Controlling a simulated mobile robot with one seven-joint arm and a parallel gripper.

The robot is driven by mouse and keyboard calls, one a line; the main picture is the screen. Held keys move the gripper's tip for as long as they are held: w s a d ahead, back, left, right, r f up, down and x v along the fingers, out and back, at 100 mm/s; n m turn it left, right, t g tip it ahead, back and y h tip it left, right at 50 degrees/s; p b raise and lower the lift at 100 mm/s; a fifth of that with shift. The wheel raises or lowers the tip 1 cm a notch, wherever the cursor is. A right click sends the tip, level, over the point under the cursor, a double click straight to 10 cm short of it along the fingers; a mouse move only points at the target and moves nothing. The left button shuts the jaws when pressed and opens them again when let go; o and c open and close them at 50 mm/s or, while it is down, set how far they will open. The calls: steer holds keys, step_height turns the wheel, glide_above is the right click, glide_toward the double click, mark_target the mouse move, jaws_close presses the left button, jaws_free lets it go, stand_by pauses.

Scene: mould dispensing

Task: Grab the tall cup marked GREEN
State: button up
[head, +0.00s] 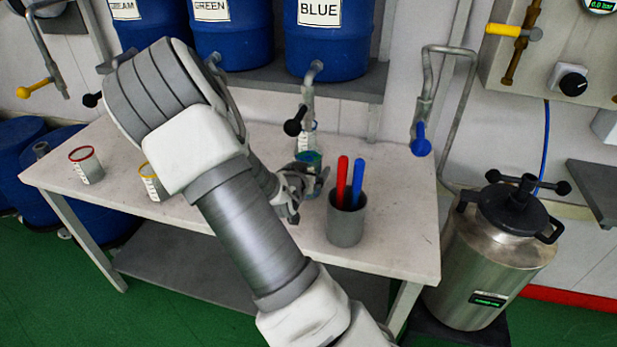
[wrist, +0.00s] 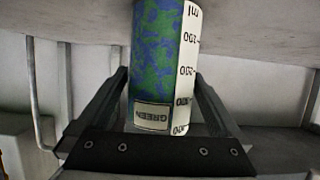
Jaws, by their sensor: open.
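The tall cup marked GREEN (wrist: 158,60) stands between the two fingers of my gripper (wrist: 161,88) in the wrist view. It has a blue and green mottled side, a white measuring scale and a label reading GREEN, seen upside down. The fingers are open, one on each side of the cup; whether they touch it I cannot tell. In the head view the cup (head: 308,158) is on the white table, partly hidden by my gripper (head: 304,182).
A grey holder (head: 345,220) with a red and a blue stick stands close right of my gripper. Two small cups, red-rimmed (head: 87,168) and yellow-rimmed (head: 152,184), stand to the left. Taps hang below the blue barrels (head: 328,42) behind. The table's front right (head: 400,240) is clear.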

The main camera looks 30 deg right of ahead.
steer(key=shift+c, duration=0.2)
jaws_close()
stand_by(0.3)
steer(key=shift+r, duration=0.2)
